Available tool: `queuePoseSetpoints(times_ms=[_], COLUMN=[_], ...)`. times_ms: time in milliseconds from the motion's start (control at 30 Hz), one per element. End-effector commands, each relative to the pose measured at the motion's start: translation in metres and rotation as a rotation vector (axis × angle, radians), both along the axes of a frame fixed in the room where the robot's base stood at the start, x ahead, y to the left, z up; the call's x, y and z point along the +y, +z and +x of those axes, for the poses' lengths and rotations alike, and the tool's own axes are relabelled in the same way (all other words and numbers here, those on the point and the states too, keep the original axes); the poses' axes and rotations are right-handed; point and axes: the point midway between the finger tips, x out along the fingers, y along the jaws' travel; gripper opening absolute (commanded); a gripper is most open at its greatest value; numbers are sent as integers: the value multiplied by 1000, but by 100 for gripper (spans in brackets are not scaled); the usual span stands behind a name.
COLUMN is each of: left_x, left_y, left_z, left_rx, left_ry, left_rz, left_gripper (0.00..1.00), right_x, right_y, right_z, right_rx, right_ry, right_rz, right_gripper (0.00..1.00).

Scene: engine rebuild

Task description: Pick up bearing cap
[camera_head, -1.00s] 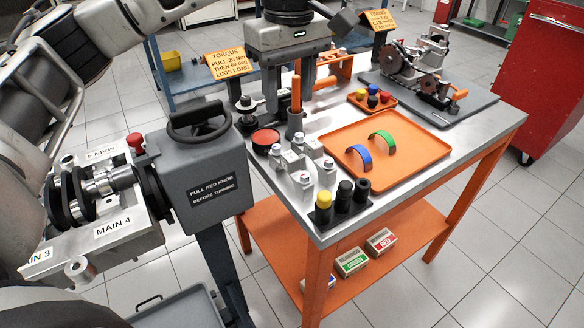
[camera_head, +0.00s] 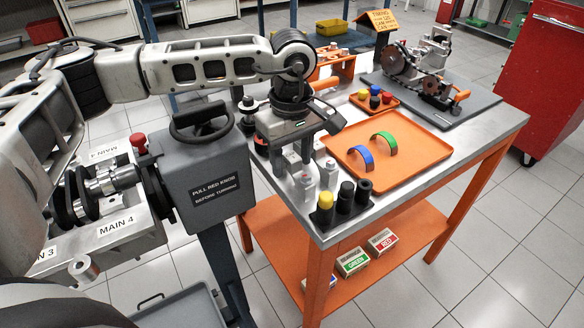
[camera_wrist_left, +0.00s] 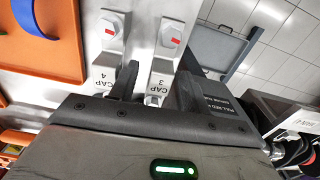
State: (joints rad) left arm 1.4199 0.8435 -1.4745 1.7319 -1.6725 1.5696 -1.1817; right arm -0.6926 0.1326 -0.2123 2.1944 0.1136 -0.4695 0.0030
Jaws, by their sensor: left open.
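Silver bearing caps with red marks stand on the near left part of the steel table. Two show clearly in the head view, a front one (camera_head: 305,188) and one right of it (camera_head: 327,174); others are hidden behind my gripper. My left gripper (camera_head: 294,165) is open and points down among the caps. In the left wrist view, the cap labelled CAP 3 (camera_wrist_left: 167,48) lies between the two fingers (camera_wrist_left: 157,82). The cap labelled CAP 4 (camera_wrist_left: 107,32) is outside, left of the left finger. Contact with CAP 3 cannot be told. My right gripper is not in view.
An orange tray (camera_head: 420,160) with blue (camera_head: 361,160) and green (camera_head: 386,138) bearing shells lies right of the caps. Black sockets (camera_head: 345,196) stand in front. The grey engine stand (camera_head: 205,175) with its handwheel is close at left.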

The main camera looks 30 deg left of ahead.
Motion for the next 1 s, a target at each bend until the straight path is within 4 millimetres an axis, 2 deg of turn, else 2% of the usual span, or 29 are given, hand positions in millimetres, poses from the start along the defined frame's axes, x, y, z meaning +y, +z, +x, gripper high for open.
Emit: queuePoseSetpoints(times_ms=[167,200,367,767,867,1000], left_x=[0,0,0,0,0,-1], left_y=[-1,-1,-1,4,12,32], left_z=[0,0,0,1,1,1], left_rx=[0,0,0,-2,-3,-5], left_ry=[-1,-1,-1,-1,-1,-1], left_rz=[0,0,0,0,-1,-1], left_gripper=[47,44,0,0,0,0], right_x=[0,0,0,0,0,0], right_y=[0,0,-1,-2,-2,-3], right_z=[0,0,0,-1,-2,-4], right_rx=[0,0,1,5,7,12], right_ry=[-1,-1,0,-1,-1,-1], right_rz=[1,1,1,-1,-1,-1], right_gripper=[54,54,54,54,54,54])
